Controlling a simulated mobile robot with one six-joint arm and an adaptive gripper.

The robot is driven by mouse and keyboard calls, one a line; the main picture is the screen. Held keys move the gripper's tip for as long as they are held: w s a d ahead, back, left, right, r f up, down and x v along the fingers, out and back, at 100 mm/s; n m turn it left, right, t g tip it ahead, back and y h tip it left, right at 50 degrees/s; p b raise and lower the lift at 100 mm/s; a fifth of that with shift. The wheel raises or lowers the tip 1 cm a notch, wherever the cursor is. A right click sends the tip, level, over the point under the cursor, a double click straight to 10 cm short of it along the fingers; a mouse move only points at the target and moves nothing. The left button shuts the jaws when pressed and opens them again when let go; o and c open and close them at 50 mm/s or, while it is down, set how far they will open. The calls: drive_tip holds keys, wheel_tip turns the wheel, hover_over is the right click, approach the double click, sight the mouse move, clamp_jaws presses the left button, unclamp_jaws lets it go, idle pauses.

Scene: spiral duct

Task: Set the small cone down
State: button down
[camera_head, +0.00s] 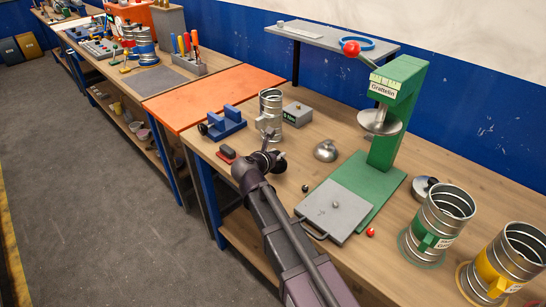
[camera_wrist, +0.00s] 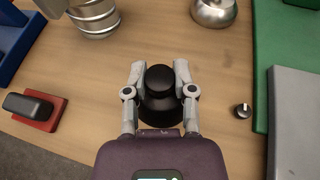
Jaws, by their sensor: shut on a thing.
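My gripper (camera_wrist: 160,88) is shut on a small black cone-like piece (camera_wrist: 160,108), which has a round top and a wider round lower part. I take this to be the small cone. It is upright between the two grey fingers, above the wooden bench (camera_wrist: 120,65). I cannot tell whether its underside touches the bench. In the head view my gripper (camera_head: 267,145) is near the bench's front edge, in front of the ribbed metal duct piece (camera_head: 270,103); the cone is mostly hidden there by my gripper and arm.
A silver dome (camera_head: 326,150) and a small black knob (camera_head: 305,188) lie right of my gripper. A red-and-black block (camera_head: 227,153) and blue cradle (camera_head: 227,123) are left. The green press (camera_head: 388,150) and grey plate (camera_head: 335,208) stand further right. Bare wood surrounds the cone.

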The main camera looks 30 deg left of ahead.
drive_tip(key=shift+w+a+f, duration=0.15)
drive_tip(key=shift+w+a, duration=0.9)
drive_tip(key=shift+w+a, duration=0.25)
drive_tip(key=shift+w+a+f+b, duration=0.1)
drive_tip(key=shift+w+f+b, duration=0.05)
drive_tip(key=shift+f+b, duration=0.35)
drive_tip(key=shift+w+a+f+b, duration=0.1)
drive_tip(key=shift+f+b, duration=0.35)
drive_tip(key=shift+b, duration=0.05)
drive_tip(key=shift+f+b, duration=0.9)
drive_tip(key=shift+f, duration=0.15)
drive_tip(key=shift+c, duration=2.2)
unclamp_jaws()
drive_tip(key=shift+r, duration=0.2)
